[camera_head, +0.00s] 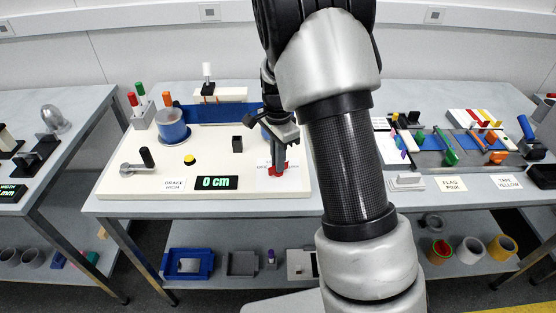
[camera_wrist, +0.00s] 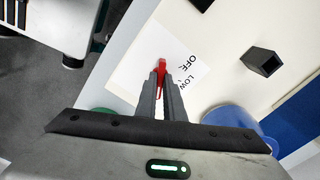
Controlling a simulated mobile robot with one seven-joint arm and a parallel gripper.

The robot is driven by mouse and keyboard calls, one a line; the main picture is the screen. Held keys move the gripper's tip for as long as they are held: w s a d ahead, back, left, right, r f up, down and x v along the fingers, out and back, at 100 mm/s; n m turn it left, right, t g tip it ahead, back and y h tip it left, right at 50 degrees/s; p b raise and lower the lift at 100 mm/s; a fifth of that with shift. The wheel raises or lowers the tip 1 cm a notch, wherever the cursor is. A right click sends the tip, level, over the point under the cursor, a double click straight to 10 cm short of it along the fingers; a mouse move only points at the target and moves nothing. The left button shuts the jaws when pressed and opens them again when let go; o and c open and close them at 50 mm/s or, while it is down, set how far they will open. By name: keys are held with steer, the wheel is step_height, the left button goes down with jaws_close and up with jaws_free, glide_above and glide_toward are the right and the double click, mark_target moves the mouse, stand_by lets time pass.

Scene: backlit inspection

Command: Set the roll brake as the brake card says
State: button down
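The brake card (camera_head: 174,184) stands at the front edge of the white panel and reads BRAKE HIGH. The red brake lever (camera_head: 279,169) is at the panel's right side, on a white label with OFF and LOW legible in the wrist view; the rest of the label is hidden. My gripper (camera_wrist: 161,77) is at the red lever (camera_wrist: 160,62), with a finger on each side of it and little gap, and looks shut on it. In the head view my gripper (camera_head: 276,162) points down at the lever, and my arm hides the area to its right.
The white panel (camera_head: 125,186) also carries a display (camera_head: 216,183) reading 0 cm, a crank with a black handle (camera_head: 147,157), a yellow button (camera_head: 190,160), a black block (camera_head: 237,143) and a blue roll (camera_head: 172,127) with a blue web (camera_head: 222,112). Another bench with tools stands right.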

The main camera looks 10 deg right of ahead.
steer(key=shift+n, duration=0.4)
steer(key=n, duration=0.2)
steer(key=shift+n, duration=2.5)
steer(key=c, duration=1.9)
jaws_free()
steer(key=shift+o, duration=0.2)
